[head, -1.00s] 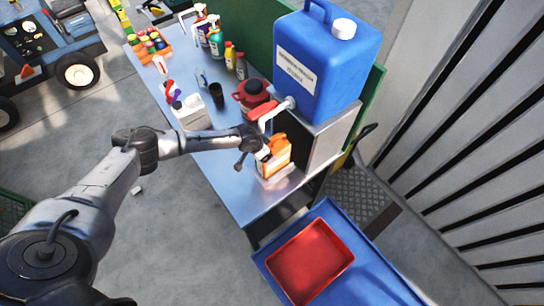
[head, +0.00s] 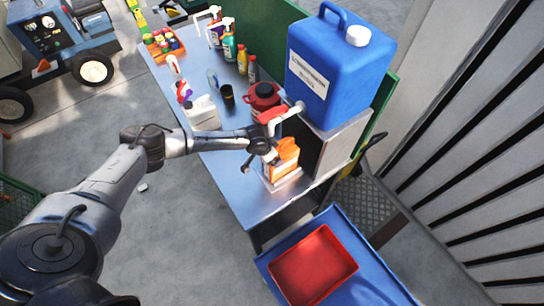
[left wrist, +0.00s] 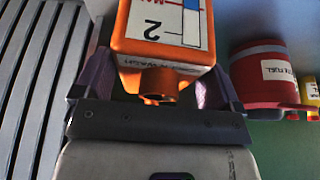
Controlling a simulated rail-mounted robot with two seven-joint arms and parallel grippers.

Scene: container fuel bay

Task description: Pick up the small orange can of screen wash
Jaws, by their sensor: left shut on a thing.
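The small orange can (head: 284,160) with a white label stands near the front end of the metal bench (head: 244,196), on a pale tray or plate, below the tap of the big blue container. My left gripper (head: 268,158) is at the can's left side and shut on it. In the left wrist view the orange can (left wrist: 165,55) sits between the two fingers of the left gripper (left wrist: 155,85), its open round neck towards the palm. Whether the can touches the plate under it is unclear. My right gripper is not in view.
A big blue container (head: 340,65) with a tap stands on a grey box (head: 342,145) right behind the can. A red can (head: 263,97), a white canister (head: 203,112) and bottles stand further along the bench. A red tray (head: 313,262) lies on a blue cart in front.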

